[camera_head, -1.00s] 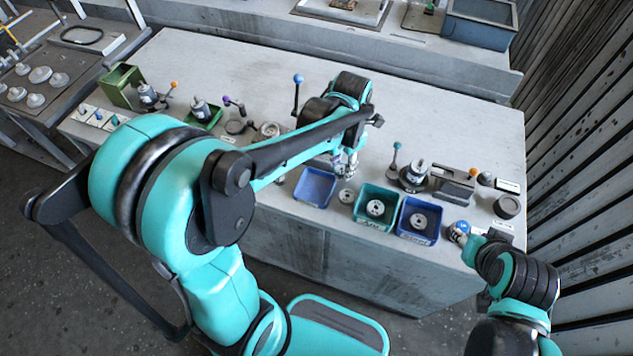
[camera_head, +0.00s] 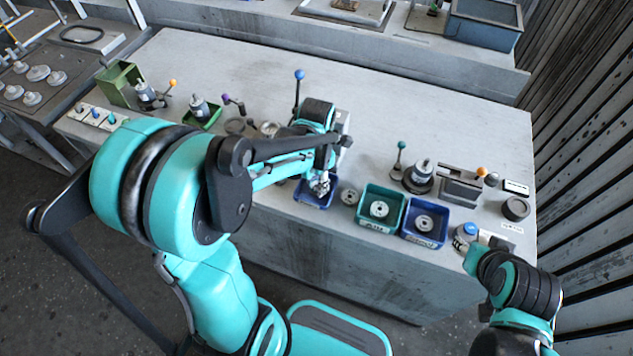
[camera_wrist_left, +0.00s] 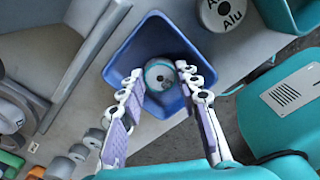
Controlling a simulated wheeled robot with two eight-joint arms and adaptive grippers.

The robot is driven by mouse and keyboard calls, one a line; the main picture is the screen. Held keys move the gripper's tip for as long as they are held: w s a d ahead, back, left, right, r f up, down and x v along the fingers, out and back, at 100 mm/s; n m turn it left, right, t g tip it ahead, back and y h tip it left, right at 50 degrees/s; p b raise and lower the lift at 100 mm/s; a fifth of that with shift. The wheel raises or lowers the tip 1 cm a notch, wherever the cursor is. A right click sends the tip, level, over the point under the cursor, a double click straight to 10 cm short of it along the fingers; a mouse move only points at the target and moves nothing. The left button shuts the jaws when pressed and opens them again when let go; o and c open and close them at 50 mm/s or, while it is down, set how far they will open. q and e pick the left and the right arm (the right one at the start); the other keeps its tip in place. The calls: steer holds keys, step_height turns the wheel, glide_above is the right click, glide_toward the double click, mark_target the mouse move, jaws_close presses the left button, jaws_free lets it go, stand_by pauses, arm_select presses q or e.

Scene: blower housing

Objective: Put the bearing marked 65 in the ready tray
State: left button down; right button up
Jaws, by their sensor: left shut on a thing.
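My left gripper (camera_head: 322,190) is lowered into a blue tray (camera_head: 304,202) near the table's front edge. In the left wrist view its fingertips (camera_wrist_left: 160,72) close on opposite sides of a round bearing (camera_wrist_left: 160,77), inside the outline of the blue tray (camera_wrist_left: 122,68). I cannot read a number on the bearing or a label on this tray, nor tell whether the bearing touches the tray floor. My right gripper (camera_head: 467,240) is at the table's right front, beside a blue-topped round thing (camera_head: 470,229); its jaws are too small to judge.
A grey disc (camera_head: 349,196) lies right of the tray; its lettering in the wrist view includes "Alu". Beyond it stand a teal tray (camera_head: 367,214) and another blue tray (camera_head: 409,232), each holding a round part. Lever fixtures (camera_head: 420,177) stand behind. The table's middle back is clear.

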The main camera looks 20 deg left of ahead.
arm_select(q)
steer(key=shift+f, duration=0.1)
steer(key=c, duration=1.1)
jaws_free()
steer(key=shift+o, duration=0.2)
